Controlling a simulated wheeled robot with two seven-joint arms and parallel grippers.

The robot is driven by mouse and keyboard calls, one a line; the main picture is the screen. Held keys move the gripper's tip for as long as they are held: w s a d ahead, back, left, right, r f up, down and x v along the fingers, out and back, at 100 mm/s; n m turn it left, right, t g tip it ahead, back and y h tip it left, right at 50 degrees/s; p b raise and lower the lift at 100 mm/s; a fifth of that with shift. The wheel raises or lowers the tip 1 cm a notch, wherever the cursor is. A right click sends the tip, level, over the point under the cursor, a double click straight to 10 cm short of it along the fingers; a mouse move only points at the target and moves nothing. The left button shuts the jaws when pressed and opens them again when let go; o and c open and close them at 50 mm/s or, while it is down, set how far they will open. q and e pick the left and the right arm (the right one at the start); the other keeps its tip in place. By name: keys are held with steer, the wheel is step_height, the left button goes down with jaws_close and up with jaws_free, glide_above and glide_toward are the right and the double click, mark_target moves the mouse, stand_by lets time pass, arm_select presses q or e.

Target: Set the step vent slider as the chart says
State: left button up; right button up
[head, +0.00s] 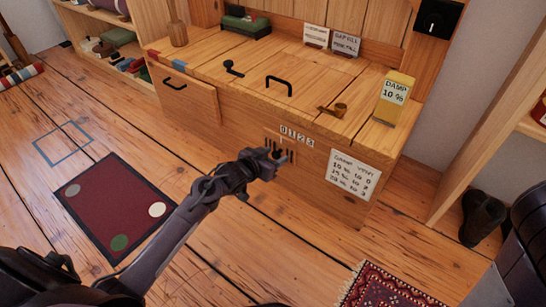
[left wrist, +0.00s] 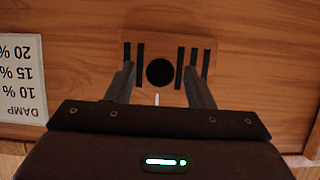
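The step vent (head: 291,151) is a row of dark slots in the bench front, below the numbers 0 1 2 3 (head: 297,135). Its round black slider knob (left wrist: 160,72) shows in the left wrist view, with slots on both sides. My left gripper (head: 275,155) is at the vent; in the left wrist view its fingers (left wrist: 160,88) stand apart on either side of the knob, with gaps. Which number the knob is at I cannot tell. The chart (head: 354,174) lists damp 10, 15 and 20 %; its vent figures are small. The damp sign (head: 394,92) reads 10 %. My right gripper is not in view.
The bench top (head: 250,85) carries black handles and a brass piece (head: 334,109). A drawer front (head: 182,95) is at the bench's left. A dark red mat (head: 114,205) and a patterned rug (head: 385,288) lie on the floor. Boots (head: 482,216) stand at right.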

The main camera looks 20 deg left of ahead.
arm_select(q)
jaws_close()
steer(key=d+p, duration=0.1)
steer(key=d, duration=0.2)
steer(key=s+d+p, duration=0.1)
steer(key=d+p, duration=0.1)
steer(key=s+d+p, duration=0.1)
steer(key=d+p, duration=0.1)
steer(key=d, duration=0.1)
steer(key=shift+s+d+r, duration=0.1)
steer(key=shift+s+d, duration=0.05)
steer(key=shift+d, duration=0.15)
steer(key=shift+s+d, duration=0.1)
steer(key=shift+d, duration=0.2)
steer(key=shift+o, duration=0.2)
jaws_free()
steer(key=shift+d, duration=0.1)
